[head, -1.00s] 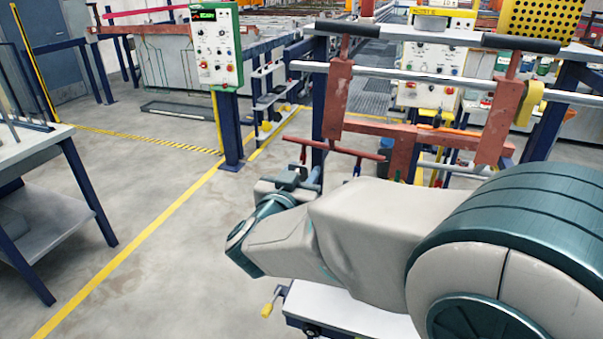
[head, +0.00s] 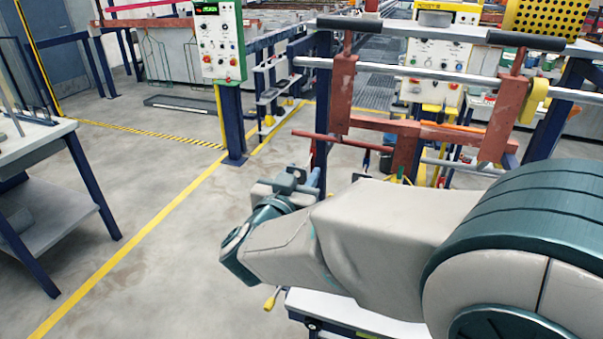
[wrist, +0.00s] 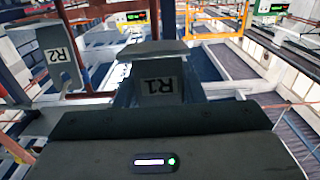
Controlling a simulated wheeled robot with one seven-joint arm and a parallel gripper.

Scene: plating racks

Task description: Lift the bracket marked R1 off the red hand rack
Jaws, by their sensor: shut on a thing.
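A similar bracket marked R2 (wrist: 58,58) stands apart at the upper left. In the head view my gripper (head: 292,184) is below the left part of a red hand rack (head: 343,95) with black grips and a lower red bar. My arm and gripper hide R1 there. I cannot tell whether R1 still touches the rack.
A steel rail (head: 400,72) crosses the red rack. A control box (head: 218,45) stands on a blue post behind and left of my gripper. A grey workbench (head: 35,145) is at the left. The floor between is clear.

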